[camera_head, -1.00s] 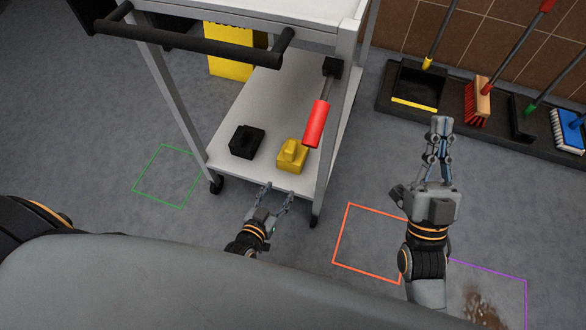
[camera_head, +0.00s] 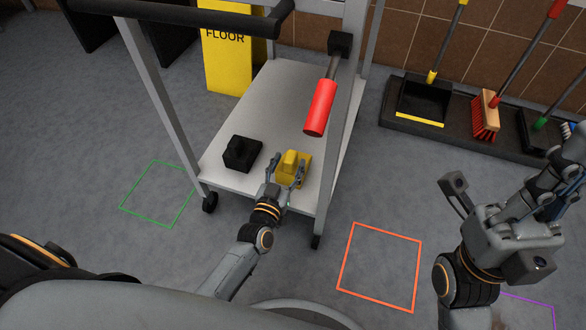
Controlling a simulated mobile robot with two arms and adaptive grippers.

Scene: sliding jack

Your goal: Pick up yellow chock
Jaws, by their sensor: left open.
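The yellow chock (camera_head: 292,167) sits on the lower shelf (camera_head: 268,112) of a grey cart, near the front edge. My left gripper (camera_head: 286,168) is open at the chock's front, with its fingers reaching to about the chock's sides. I cannot tell whether the fingers touch it. The chock's lower front is partly hidden by the gripper. My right gripper (camera_head: 567,150) is at the right edge of the view, away from the cart. Its fingertips are hard to make out there.
A black chock (camera_head: 241,153) sits left of the yellow one. A red-handled tool (camera_head: 320,107) hangs by the cart's right post. A yellow floor sign (camera_head: 226,50) stands behind. Brooms and a dustpan (camera_head: 422,98) line the wall. Orange (camera_head: 381,267) and green floor squares (camera_head: 158,193) are empty.

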